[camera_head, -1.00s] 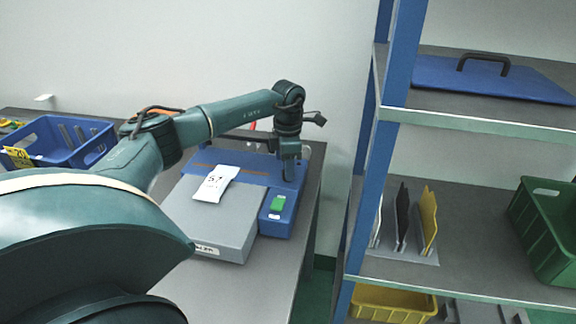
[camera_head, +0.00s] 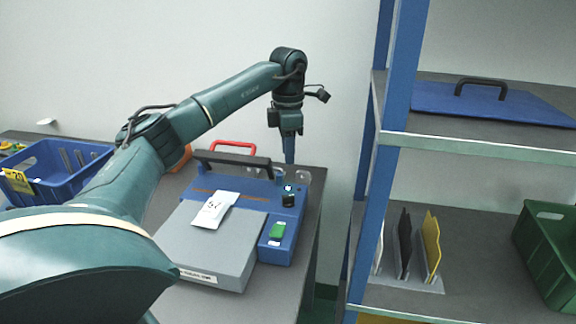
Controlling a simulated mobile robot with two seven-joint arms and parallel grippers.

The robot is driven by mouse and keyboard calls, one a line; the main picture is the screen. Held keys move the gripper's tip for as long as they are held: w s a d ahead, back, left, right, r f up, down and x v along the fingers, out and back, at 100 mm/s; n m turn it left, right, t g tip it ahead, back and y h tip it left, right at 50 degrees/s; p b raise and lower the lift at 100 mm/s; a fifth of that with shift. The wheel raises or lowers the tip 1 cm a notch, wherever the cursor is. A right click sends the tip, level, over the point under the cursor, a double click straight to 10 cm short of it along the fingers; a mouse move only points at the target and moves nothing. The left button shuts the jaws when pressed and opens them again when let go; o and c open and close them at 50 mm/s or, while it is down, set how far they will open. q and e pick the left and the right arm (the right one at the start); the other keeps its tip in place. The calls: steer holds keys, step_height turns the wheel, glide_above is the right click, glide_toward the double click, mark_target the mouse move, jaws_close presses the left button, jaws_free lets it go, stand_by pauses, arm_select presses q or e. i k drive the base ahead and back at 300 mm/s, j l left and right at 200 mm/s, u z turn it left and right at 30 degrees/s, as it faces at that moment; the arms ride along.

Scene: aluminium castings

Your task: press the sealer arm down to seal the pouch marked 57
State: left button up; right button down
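The sealer (camera_head: 280,250) is a blue machine with a grey front plate (camera_head: 205,245) on the bench. The white pouch (camera_head: 214,210) lies across its blue bed and grey plate; its mark is blurred now. The dark sealer arm (camera_head: 235,158) sits at the back, raised clear of the brownish sealing strip (camera_head: 225,195). My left gripper (camera_head: 289,158) points down above the sealer's back right, to the right of the arm's end, apart from it. Its fingers look together, with nothing between them. My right gripper is out of view.
A red handle (camera_head: 232,144) shows behind the sealer arm. A green button (camera_head: 278,231) and black knob (camera_head: 288,200) are on the sealer's right side. A blue crate (camera_head: 50,165) stands left. A blue-framed shelf (camera_head: 392,130) with a green crate (camera_head: 548,250) stands right.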

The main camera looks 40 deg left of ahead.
mark_target(205, 157)
steer(key=k, duration=1)
